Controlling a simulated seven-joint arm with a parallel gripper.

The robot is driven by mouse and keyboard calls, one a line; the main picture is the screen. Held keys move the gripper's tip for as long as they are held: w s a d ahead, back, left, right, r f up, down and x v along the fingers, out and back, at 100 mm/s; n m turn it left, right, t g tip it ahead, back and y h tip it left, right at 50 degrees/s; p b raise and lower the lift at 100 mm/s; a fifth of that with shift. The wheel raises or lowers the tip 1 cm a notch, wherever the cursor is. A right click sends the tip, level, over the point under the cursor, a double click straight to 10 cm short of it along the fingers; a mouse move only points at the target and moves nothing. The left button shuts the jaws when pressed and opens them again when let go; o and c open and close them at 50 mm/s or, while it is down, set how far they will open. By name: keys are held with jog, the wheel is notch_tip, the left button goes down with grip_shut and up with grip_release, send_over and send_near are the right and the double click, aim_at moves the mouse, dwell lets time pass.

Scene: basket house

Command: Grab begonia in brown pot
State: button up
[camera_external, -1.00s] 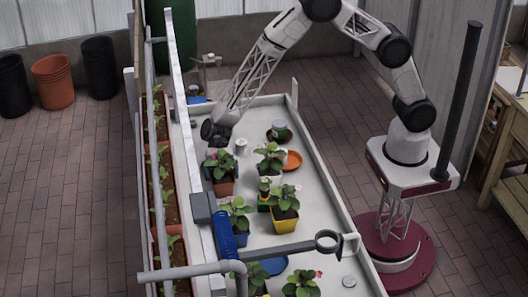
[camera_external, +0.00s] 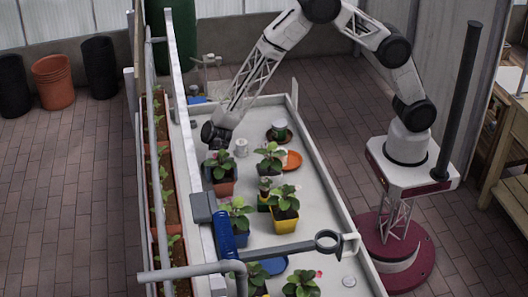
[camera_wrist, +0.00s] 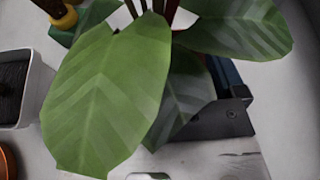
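The begonia (camera_external: 219,163) in a reddish-brown pot (camera_external: 224,188) stands upright on the white bench, near its left edge. My gripper (camera_external: 215,138) is just behind and above this plant in the external view. In the wrist view, large begonia leaves (camera_wrist: 110,95) fill the middle and cover the pot. A dark part of my gripper (camera_wrist: 212,122) shows at the right, partly behind the leaves. My fingertips are hidden, so I cannot tell whether they are open or touch the pot.
Plants in a grey pot (camera_external: 268,171) and a yellow pot (camera_external: 284,222) stand to the right on the bench (camera_external: 318,190). A white rail (camera_external: 183,110) runs along the left.

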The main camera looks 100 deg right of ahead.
aim_at(222, 178)
jog(key=shift+r, duration=0.1)
notch_tip(222, 178, up, 10)
dwell(0.9)
